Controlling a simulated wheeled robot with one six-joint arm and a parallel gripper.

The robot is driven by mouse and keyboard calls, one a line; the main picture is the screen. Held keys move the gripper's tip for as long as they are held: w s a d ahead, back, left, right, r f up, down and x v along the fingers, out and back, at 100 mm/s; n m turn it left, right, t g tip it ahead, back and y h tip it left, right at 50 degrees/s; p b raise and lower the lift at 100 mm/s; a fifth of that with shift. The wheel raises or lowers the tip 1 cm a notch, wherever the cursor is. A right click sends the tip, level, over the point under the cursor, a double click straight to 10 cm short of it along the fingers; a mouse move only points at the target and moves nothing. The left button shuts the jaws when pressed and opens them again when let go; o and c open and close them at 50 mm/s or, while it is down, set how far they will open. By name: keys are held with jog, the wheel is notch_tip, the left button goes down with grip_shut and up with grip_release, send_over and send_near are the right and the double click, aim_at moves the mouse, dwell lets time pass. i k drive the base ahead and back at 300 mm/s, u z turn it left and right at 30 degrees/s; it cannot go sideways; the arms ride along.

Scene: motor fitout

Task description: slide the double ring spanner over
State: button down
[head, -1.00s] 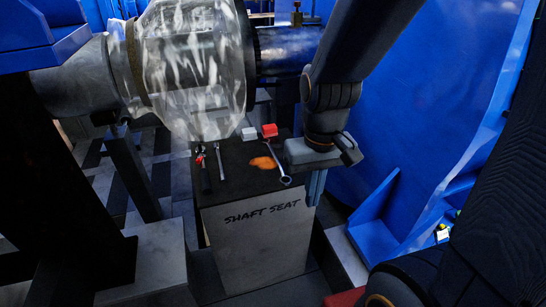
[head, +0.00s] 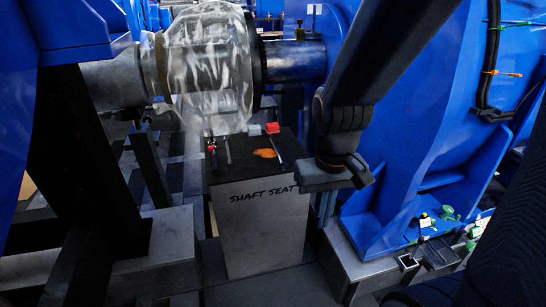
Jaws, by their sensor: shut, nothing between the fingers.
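A long metal spanner (head: 278,149) lies on the right part of the dark top of the stand marked "SHAFT SEAT" (head: 260,220). It showed a ring at its near end a second ago; that end is now hard to make out beside my gripper. A second thin spanner-like tool (head: 228,151) lies to its left. I cannot tell for sure which is the double ring spanner. My gripper (head: 318,182) is shut and empty, beside the stand's right front edge and apart from the tools as far as I can see.
A red block (head: 272,128) and a pale block (head: 253,130) sit at the back of the top. An orange patch (head: 265,153) lies left of the long spanner, and a red-and-black tool (head: 212,150) lies far left. A plastic-wrapped shaft (head: 210,65) hangs above. A blue housing (head: 425,100) stands right.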

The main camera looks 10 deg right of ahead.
aim_at(271, 136)
jog(key=u, duration=0.35)
jog(key=i, duration=1.4)
jog(key=z, duration=0.2)
